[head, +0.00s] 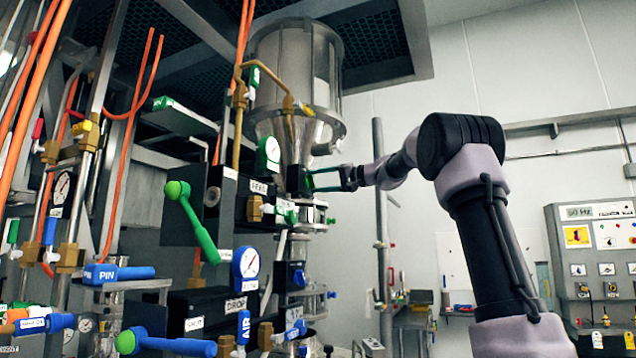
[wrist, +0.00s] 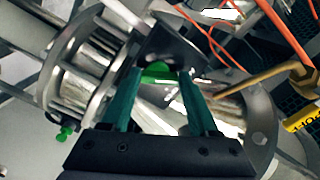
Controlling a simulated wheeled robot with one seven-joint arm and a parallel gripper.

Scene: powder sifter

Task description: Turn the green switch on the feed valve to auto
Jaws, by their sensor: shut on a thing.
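My gripper (head: 313,179) reaches in from the right to a black box (head: 294,181) on the pipework below the steel hopper. In the wrist view, its two teal fingers (wrist: 162,78) close around a small green switch (wrist: 156,72) on a dark housing (wrist: 172,48). The gripper is shut on this switch. In the head view, the fingers and box hide the switch, and I cannot read its setting. A white label (head: 259,187), which seems to read FEED, is on the black panel just left.
A large green lever (head: 195,222) and a blue PIN lever (head: 118,273) stick out at the left. A green-rimmed gauge (head: 269,156) and brass pipes stand close to the gripper's left. A vertical grey pole (head: 380,220) stands behind my arm. The space right of my arm is mostly open.

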